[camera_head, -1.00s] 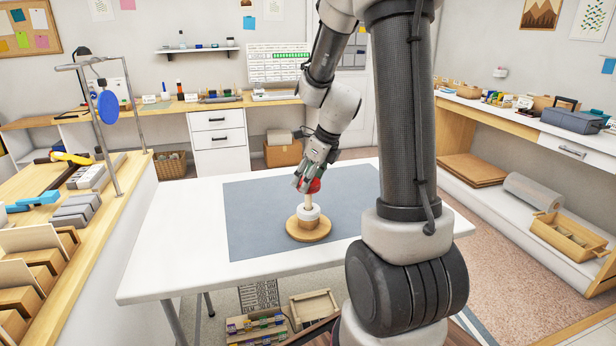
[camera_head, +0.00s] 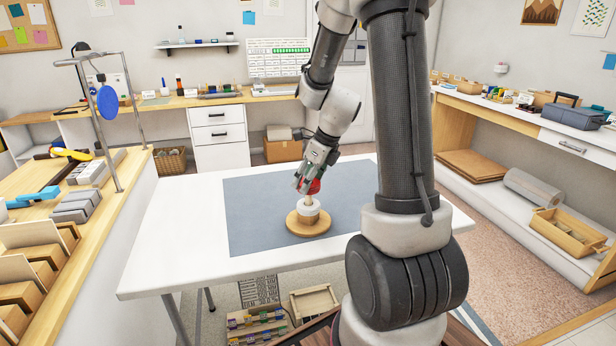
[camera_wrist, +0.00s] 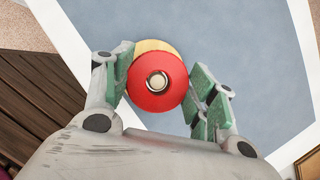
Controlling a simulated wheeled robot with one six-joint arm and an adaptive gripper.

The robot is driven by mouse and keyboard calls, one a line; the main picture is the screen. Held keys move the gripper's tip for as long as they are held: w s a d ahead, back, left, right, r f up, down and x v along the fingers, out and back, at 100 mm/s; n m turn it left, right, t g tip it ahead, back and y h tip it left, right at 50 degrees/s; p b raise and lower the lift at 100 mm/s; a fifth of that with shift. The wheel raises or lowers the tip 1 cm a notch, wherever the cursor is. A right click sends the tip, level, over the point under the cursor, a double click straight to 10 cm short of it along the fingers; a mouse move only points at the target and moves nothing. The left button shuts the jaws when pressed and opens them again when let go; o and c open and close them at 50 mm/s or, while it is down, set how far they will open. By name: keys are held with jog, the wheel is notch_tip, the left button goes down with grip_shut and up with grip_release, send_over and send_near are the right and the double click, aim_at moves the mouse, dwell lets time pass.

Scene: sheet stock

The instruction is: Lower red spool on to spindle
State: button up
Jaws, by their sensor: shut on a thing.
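My gripper (camera_head: 308,184) is shut on the red spool (camera_head: 315,187), above the round wooden stand (camera_head: 308,229) on the table. In the wrist view the green-padded fingers flank the spool's round red top (camera_wrist: 143,92). A pale round tip shows within the spool's centre hole, so the spool appears lined up with the spindle. A short length of the pale spindle (camera_head: 309,199) shows under the spool in the head view. A white spool (camera_head: 308,209) sits low on the stand. How far the spindle reaches into the red spool is hidden.
The stand is on a grey-blue mat (camera_head: 253,215) on a white table (camera_head: 170,240); the mat is otherwise clear. Crates (camera_head: 313,302) lie below the table's front edge.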

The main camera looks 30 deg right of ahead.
jog(key=shift+f, duration=0.15)
dwell(0.3)
jog(key=shift+f, duration=0.75)
dwell(0.4)
jog(key=shift+f, duration=1.4)
jog(key=o, duration=1.6)
jog(key=shift+o, duration=0.3)
jog(key=o, duration=0.4)
jog(key=shift+c, duration=0.2)
